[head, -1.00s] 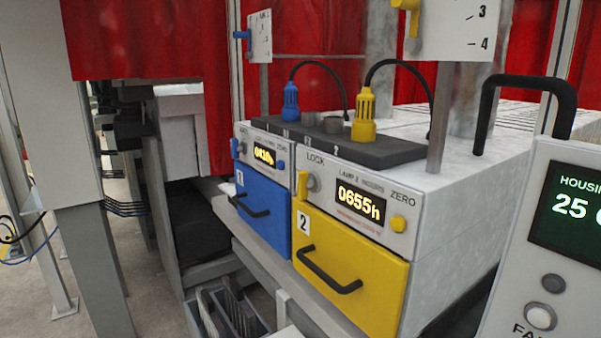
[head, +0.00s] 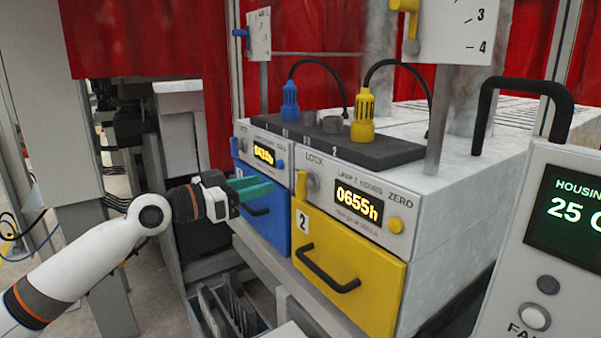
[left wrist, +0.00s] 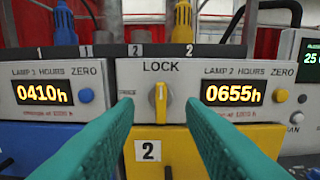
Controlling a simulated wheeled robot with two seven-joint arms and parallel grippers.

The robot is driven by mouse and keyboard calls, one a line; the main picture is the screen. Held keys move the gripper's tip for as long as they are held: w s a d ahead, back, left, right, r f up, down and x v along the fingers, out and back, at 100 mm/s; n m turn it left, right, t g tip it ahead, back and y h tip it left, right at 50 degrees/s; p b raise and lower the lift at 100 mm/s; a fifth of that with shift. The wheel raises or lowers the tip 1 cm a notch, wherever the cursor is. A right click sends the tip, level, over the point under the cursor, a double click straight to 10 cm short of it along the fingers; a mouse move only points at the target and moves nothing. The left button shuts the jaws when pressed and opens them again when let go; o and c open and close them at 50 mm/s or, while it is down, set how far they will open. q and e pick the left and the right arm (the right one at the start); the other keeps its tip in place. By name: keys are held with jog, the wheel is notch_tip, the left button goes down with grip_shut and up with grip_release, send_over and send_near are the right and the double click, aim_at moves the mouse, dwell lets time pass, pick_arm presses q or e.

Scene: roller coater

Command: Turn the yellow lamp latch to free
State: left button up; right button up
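The yellow lamp latch (left wrist: 160,103) is a yellow handle on a round grey knob under the word LOCK. In the left wrist view it stands upright, above the yellow drawer marked 2. In the head view the latch (head: 301,185) sits at the left of the lamp 2 panel. My left gripper (head: 262,187) has green fingers and is in front of the blue drawer, left of the latch. In the left wrist view its fingers are spread apart with the latch seen between them, and nothing is held. Small lettering left of the knob is partly hidden. My right gripper is not in view.
The lamp 2 display (head: 359,203) reads 0655h, with a yellow ZERO button (head: 395,225) beside it. The blue drawer (head: 263,222) and yellow drawer (head: 350,264) have black handles. A grey control box (head: 545,240) stands at the right.

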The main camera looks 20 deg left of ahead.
aim_at(297, 176)
pick_arm(q)
jog(key=p+x, duration=0.4)
jog(key=x, duration=0.5)
jog(key=shift+w+d+r, duration=0.1)
jog(key=shift+w+d, duration=0.1)
jog(key=shift+d, duration=0.1)
jog(key=shift+w+d, duration=0.35)
jog(key=shift+w, duration=0.2)
jog(key=shift+c, duration=0.6)
